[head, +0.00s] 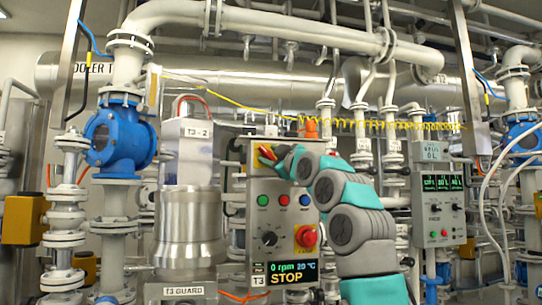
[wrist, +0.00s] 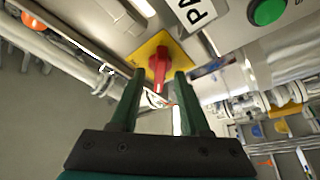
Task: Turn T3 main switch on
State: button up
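The T3 control box (head: 285,222) stands mid-frame in the head view, its display reading 0 rpm, 20 °C and STOP. Its main switch is a red handle on a yellow plate, partly hidden by my gripper in the head view (head: 266,153). In the wrist view the red handle (wrist: 158,68) lies roughly along the picture's vertical. My gripper (wrist: 160,78) is open, one finger on each side of the handle's lower end. I cannot tell whether the fingers touch it. In the head view my gripper (head: 273,157) is at the box's upper part.
The box front carries green, red and blue buttons, a black knob (head: 270,238) and a red emergency stop (head: 306,236) on yellow. A metal vessel (head: 188,235) marked T3 GUARD stands left. Another control box (head: 438,210) stands right. Pipes and a yellow coiled cable (head: 370,124) are behind.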

grip_shut()
